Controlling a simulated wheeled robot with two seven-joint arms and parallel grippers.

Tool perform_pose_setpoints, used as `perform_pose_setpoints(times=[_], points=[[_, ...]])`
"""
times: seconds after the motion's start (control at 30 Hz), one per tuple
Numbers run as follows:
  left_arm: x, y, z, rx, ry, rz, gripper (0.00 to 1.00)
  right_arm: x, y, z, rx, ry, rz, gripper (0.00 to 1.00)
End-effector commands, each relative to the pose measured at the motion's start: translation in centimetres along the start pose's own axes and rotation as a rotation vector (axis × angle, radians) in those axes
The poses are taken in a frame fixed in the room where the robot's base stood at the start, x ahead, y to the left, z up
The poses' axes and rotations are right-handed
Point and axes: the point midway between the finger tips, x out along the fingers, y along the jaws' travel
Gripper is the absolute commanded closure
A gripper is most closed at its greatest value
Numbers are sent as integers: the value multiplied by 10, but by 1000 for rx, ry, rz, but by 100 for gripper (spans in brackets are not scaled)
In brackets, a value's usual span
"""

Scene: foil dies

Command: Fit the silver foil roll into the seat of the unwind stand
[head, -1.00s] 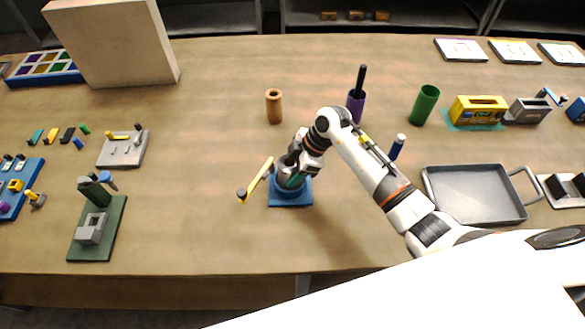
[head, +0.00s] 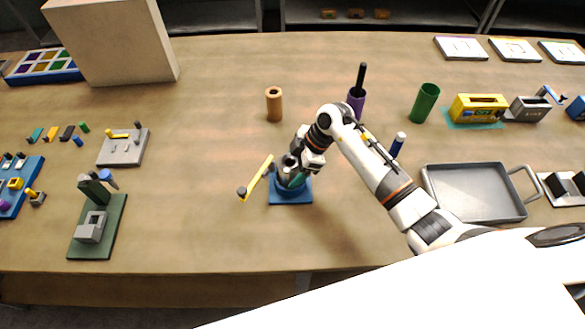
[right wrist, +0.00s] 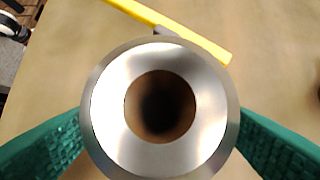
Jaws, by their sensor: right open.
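The silver foil roll (right wrist: 107,120) fills the middle of the right wrist view, seen end-on with a dark round bore. The unwind stand (head: 291,198) has a blue base and a yellow arm (head: 258,176) reaching out to its left; the yellow arm also shows in the right wrist view (right wrist: 190,32). The roll stands upright at the stand's round part, but the gripper hides how deep it sits in the seat. My right gripper (head: 291,178) is open, its green fingers on either side of the roll. My left gripper is not in view.
A brown tube (head: 274,105) and a purple cup (head: 356,104) with a black rod stand behind. A blue cylinder (head: 397,146) and a grey tray (head: 475,195) are to the right.

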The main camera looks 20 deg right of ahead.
Motion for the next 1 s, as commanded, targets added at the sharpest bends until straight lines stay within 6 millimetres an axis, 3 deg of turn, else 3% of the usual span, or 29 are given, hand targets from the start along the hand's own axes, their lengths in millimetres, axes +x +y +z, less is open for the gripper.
perform_pose_setpoints(times=[0.3,0.5,0.7,1.0], points=[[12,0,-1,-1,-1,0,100,-66,-1,-1,-3,2,-6,25],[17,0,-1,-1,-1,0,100,-98,-1,-1,-3,1,-4,25],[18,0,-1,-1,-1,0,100,-110,0,0,-1,1,-1,25],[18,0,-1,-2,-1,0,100,-110,0,0,-2,1,0,25]])
